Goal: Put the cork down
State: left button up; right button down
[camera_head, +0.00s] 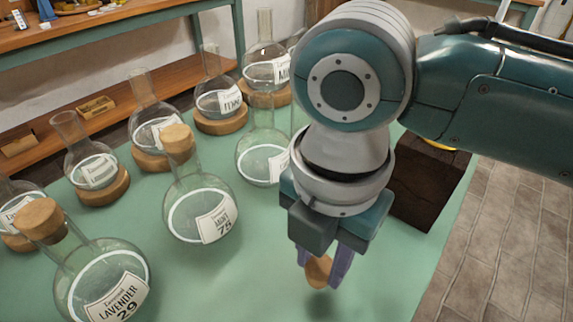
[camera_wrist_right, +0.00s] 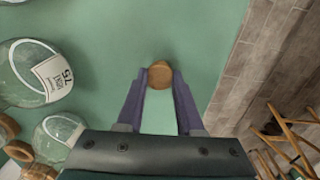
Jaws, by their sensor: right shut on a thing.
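My right gripper (camera_head: 322,272) points down over the right part of the green tabletop (camera_head: 250,285). It is shut on a round brown cork (camera_head: 318,271). In the right wrist view the cork (camera_wrist_right: 160,73) sits between the tips of the two purple fingers (camera_wrist_right: 158,88), with green tabletop around it. I cannot tell whether the cork's lower end touches the tabletop. My left gripper is in neither view.
A corked mint flask (camera_head: 200,215) and a corked lavender flask (camera_head: 105,280) stand left of the gripper. Several open flasks stand behind, most on cork rings. A dark block (camera_head: 425,185) stands to the right. The front middle tabletop is clear.

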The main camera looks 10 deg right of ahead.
aim_at(321, 268)
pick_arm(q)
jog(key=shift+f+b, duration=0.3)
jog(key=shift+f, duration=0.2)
pick_arm(e)
jog(key=shift+f, duration=1.6)
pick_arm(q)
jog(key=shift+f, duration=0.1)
pick_arm(e)
jog(key=shift+f, duration=0.15)
jog(key=c, duration=0.5)
grip_release()
jog(key=shift+c, duration=0.2)
